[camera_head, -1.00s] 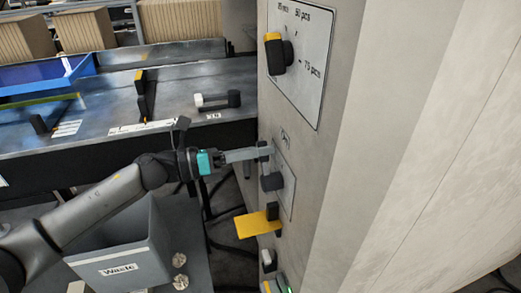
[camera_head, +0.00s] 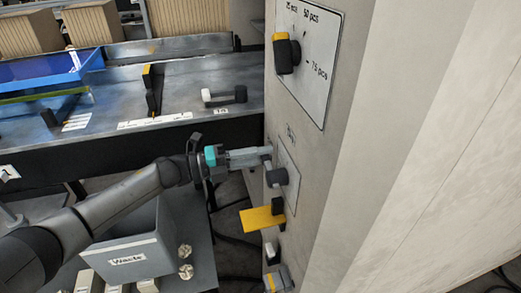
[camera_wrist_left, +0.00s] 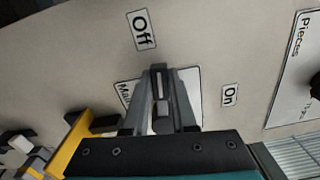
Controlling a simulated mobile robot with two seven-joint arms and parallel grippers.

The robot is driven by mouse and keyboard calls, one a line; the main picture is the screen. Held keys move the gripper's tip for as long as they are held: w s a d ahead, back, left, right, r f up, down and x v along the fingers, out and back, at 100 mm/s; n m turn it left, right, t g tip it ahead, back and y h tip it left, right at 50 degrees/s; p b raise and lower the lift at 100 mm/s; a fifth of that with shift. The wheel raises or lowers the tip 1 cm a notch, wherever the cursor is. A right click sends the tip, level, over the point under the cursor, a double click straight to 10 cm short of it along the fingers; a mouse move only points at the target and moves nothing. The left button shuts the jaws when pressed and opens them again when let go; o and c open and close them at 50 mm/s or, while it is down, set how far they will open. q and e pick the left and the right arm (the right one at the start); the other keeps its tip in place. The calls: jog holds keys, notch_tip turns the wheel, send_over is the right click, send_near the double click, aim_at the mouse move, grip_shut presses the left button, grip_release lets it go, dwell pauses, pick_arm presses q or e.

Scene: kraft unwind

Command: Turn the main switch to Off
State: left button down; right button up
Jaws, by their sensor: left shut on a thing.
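The main switch (camera_wrist_left: 160,85) is a dark handle with a pale strip on a white plate (camera_wrist_left: 190,82) in the left wrist view. My left gripper (camera_wrist_left: 161,100) is shut on it, one finger on each side. The handle points up the picture, close to the direction of the Off label (camera_wrist_left: 141,29). The On label (camera_wrist_left: 230,96) is off to its right. In the head view my left gripper (camera_head: 268,156) reaches the cabinet face from the left; its fingers hide much of the switch. My right gripper is not in view.
A pcs selector knob (camera_head: 286,53) sits above on the grey cabinet (camera_head: 345,150). A yellow flap (camera_head: 262,218) sticks out below the switch. A grey Waste bin (camera_head: 130,255) stands below my left arm. A dark table (camera_head: 190,90) lies behind.

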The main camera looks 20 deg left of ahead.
pick_arm(q)
jog(key=shift+f+n, duration=0.5)
jog(key=shift+n, duration=0.4)
jog(key=c, duration=0.7)
grip_release()
jog(key=v, duration=1.5)
jog(key=shift+s+a, duration=0.1)
